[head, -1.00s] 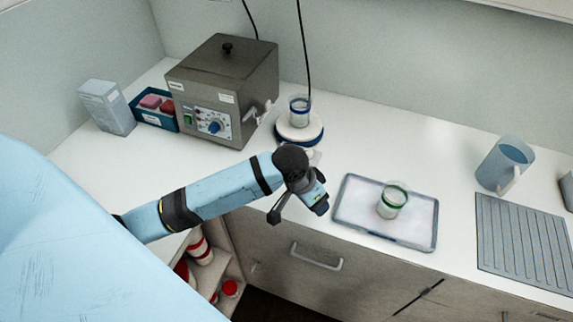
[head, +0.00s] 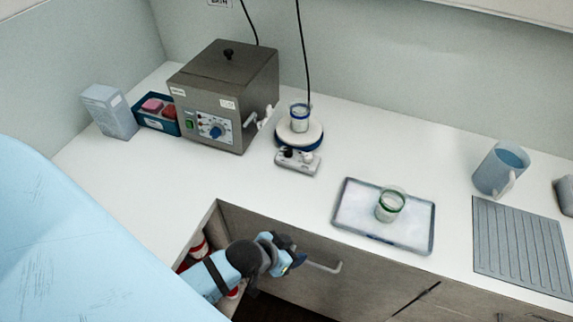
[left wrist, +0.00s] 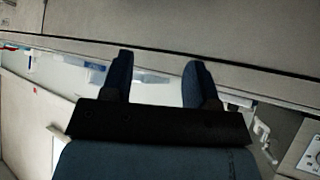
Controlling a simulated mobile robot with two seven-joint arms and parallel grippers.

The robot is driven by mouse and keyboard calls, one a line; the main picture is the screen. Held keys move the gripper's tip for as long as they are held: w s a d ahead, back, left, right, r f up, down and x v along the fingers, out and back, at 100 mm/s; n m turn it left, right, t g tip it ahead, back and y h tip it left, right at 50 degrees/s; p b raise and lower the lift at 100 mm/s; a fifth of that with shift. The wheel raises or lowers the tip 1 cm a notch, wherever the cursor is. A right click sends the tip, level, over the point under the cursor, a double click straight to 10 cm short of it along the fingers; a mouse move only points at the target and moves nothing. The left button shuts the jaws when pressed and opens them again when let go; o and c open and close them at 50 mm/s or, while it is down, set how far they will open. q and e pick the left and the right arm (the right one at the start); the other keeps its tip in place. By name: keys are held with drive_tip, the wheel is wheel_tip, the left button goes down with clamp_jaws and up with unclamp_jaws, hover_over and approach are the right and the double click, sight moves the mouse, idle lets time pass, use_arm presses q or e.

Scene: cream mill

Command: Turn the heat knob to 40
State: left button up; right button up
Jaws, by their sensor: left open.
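The grey metal heater box (head: 225,95) stands at the back left of the counter. Its front panel has a blue knob (head: 215,131) with a dial around it; the setting is too small to read. A small control unit (head: 297,161) with a black knob (head: 288,153) and a pale knob lies in front of the round white plate (head: 299,133). My left gripper (head: 287,259) is low, by the counter's front edge, away from both units. In the left wrist view its fingers (left wrist: 158,78) are apart and empty. A panel with a dial (left wrist: 314,160) shows at that view's right edge.
A tray (head: 350,222) with a green-banded glass (head: 390,204) stands near the front edge. A jug (head: 499,168) and ribbed mat (head: 522,245) are right. A drawer handle (head: 324,268) is close to my gripper.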

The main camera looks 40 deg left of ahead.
use_arm(q)
drive_tip(key=shift+s+f+t, duration=0.55)
drive_tip(key=shift+s+t, duration=0.05)
drive_tip(key=shift+s, duration=0.25)
